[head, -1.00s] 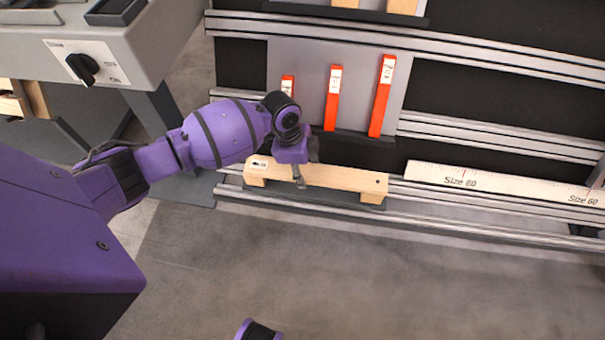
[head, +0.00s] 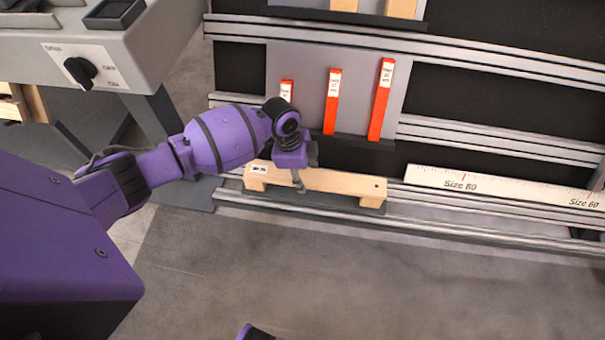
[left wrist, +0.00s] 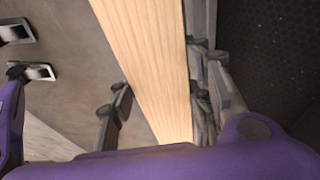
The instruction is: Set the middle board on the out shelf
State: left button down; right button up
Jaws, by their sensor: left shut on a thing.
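A pale wooden board (head: 340,181) with a small white label near its left end lies level along the low rail, over a dark shelf plate (head: 350,202). Small wooden blocks show under its ends. My left gripper (head: 298,182) comes down from above and is shut on the board left of its middle. In the left wrist view the board (left wrist: 150,60) runs between the two fingers (left wrist: 160,105). I cannot tell whether the board rests on its supports or hangs just above them.
Three orange-red pieces (head: 332,102) of different heights stand on a grey panel above the board. A white strip marked "Size 60" (head: 500,188) runs along the rail to the right. A grey cabinet with a black knob (head: 80,72) stands at left. The floor in front is clear.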

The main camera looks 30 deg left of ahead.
pick_arm(q)
jog(key=shift+f, duration=0.1)
dwell(0.3)
jog(key=c, duration=0.8)
grip_release()
pick_arm(e)
jog(key=shift+d, duration=0.1)
pick_arm(q)
jog(key=shift+c, duration=0.4)
pick_arm(e)
jog(key=shift+w+r, duration=0.1)
jog(key=shift+r, duration=0.05)
pick_arm(q)
jog(key=shift+r+p, duration=0.3)
jog(key=shift+d+p+v, duration=0.15)
jog(key=shift+p+v, duration=0.55)
jog(key=shift+v, duration=0.15)
jog(key=shift+d+p+v, duration=0.2)
jog(key=shift+p+v, duration=0.5)
jog(key=shift+v, duration=0.1)
jog(key=shift+w+r+p, duration=0.1)
jog(key=shift+r+p, duration=0.8)
jog(key=shift+r, duration=0.2)
pick_arm(e)
jog(key=shift+t, duration=0.3)
jog(key=r, duration=0.1)
jog(key=w+r, duration=0.1)
jog(key=r, duration=0.3)
jog(key=shift+w+r, duration=0.1)
jog(key=shift+w, duration=0.2)
